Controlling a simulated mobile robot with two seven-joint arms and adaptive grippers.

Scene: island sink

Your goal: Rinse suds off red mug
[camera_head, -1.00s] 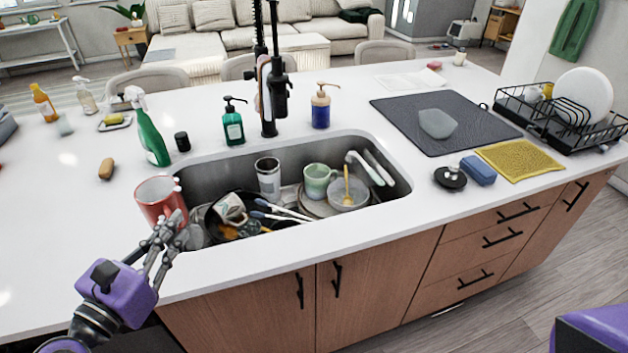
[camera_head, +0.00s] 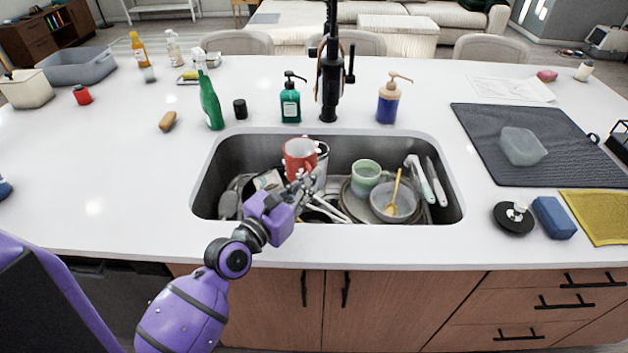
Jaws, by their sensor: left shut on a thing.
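The red mug (camera_head: 298,157) is upright, its open top toward me, over the left-middle part of the sink (camera_head: 208,185). White spots, which look like suds, show at its right side. My left gripper (camera_head: 301,183) is shut on the mug from the near side and hides its lower part. The black faucet (camera_head: 329,75) stands behind the sink, to the right of the mug. I cannot see any water running. My right gripper is not in view.
The sink holds a green mug (camera_head: 366,176), a bowl with a yellow spoon (camera_head: 401,204), plates and utensils. A teal soap bottle (camera_head: 290,100), a blue pump bottle (camera_head: 388,100) and a green spray bottle (camera_head: 210,104) stand behind it. A dark mat (camera_head: 481,142) lies right.

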